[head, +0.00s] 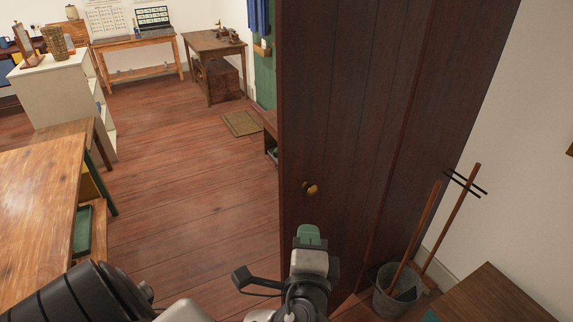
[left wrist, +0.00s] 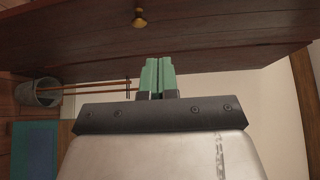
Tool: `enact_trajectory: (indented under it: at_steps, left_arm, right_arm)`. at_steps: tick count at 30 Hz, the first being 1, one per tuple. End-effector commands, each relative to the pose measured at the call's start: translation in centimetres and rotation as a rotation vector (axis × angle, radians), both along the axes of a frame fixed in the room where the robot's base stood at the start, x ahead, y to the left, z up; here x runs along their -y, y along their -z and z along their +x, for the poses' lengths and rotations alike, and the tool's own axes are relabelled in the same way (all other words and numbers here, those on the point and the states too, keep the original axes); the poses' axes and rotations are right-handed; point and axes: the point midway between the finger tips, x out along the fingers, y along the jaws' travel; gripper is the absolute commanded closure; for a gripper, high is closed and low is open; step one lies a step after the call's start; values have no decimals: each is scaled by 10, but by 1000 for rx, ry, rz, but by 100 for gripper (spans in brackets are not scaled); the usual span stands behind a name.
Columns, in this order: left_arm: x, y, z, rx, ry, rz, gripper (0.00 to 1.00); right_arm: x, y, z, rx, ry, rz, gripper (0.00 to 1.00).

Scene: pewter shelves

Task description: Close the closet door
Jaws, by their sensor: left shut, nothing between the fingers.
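The closet door (head: 335,110) is a tall dark brown plank panel right of the middle in the head view. A small brass knob (head: 312,190) sits low near its left edge. The door also fills the top of the left wrist view (left wrist: 200,45), with the knob (left wrist: 139,20) at the top. I cannot tell how far the door stands open. My left gripper (head: 308,235) has green fingertips, shut and empty, in front of the door's lower part just below the knob. The fingertips show in the left wrist view (left wrist: 157,75). I cannot tell whether they touch the door. My right gripper is out of view.
A grey bucket (head: 383,301) with long wooden handles stands at the lower right by the white wall. A wooden table (head: 35,190) is at the left, with a white cabinet (head: 60,85) behind it. The plank floor (head: 190,185) between is clear.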

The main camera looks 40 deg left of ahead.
Motion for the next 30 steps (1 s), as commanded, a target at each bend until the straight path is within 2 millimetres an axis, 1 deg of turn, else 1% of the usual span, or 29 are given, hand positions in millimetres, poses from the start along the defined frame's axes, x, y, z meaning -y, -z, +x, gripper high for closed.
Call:
enact_trajectory:
  at_steps: [1, 2, 4, 6, 8, 11, 12, 21, 22, 25, 30]
  left_arm:
    - [-2, -17, -8, 24, -10, -6, 100]
    - [-4, -22, -12, 34, -17, -10, 100]
    - [-7, -28, -15, 47, -27, -11, 100]
    - [-10, -30, -13, 52, -31, -10, 100]
    - [-13, -30, -8, 50, -31, -7, 100]
    - [-24, -31, 5, 51, -32, -7, 100]
    - [-29, -33, 11, 50, -32, -4, 100]
    - [-68, -34, 63, 49, -33, -7, 100]
    - [-72, -34, 65, 48, -33, -8, 100]
    - [-88, -33, 65, 46, -32, -7, 100]
    - [-103, -30, 67, 46, -30, -10, 100]
  right_arm:
    - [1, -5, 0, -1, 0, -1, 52]
    - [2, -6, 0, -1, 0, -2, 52]
    - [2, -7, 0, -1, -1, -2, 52]
    - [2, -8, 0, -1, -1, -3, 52]
    - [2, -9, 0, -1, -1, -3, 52]
    - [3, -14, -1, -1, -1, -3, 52]
    - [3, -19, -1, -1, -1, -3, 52]
    - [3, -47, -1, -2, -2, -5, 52]
    - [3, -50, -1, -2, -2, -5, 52]
    - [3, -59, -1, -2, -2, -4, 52]
    - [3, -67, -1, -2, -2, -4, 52]
